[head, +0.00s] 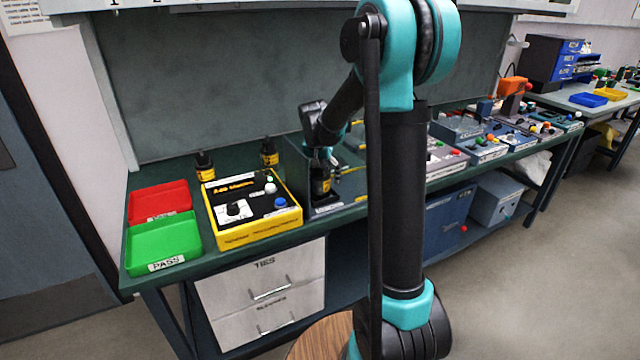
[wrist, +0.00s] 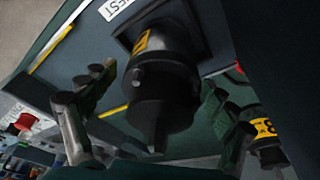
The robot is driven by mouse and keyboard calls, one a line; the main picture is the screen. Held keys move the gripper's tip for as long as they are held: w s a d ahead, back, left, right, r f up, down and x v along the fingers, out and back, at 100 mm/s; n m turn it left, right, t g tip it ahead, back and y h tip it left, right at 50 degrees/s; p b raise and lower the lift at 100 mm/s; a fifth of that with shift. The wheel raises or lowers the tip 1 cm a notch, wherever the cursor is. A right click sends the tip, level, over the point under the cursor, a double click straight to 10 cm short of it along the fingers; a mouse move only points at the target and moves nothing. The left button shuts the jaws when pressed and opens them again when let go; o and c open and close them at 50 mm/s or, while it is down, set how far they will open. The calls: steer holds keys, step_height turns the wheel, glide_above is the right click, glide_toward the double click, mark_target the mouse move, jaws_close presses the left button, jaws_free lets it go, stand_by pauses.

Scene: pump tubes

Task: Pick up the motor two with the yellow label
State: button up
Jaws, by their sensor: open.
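A black motor with a yellow label (head: 321,184) stands in the grey test fixture at the middle of the bench, under my gripper (head: 321,155). In the wrist view this motor (wrist: 165,85) is between the two fingers of my open gripper (wrist: 158,100), with a gap visible on each side. Part of its yellow label shows; its number cannot be read. A second black motor with a yellow label (head: 204,165) stands behind the trays. A third motor (head: 269,152) stands at the back. One other yellow-labelled motor (wrist: 264,130) shows at the right in the wrist view.
A yellow control box (head: 252,235) with knobs stands left of the grey test fixture (head: 342,207). A red tray (head: 158,196) and a green PASS tray (head: 160,236) lie at the bench's left end. Several other devices fill the bench to the right.

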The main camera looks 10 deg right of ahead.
steer(key=shift+f, duration=0.2)
steer(key=c, duration=1.9)
jaws_close()
steer(key=shift+r, duration=0.15)
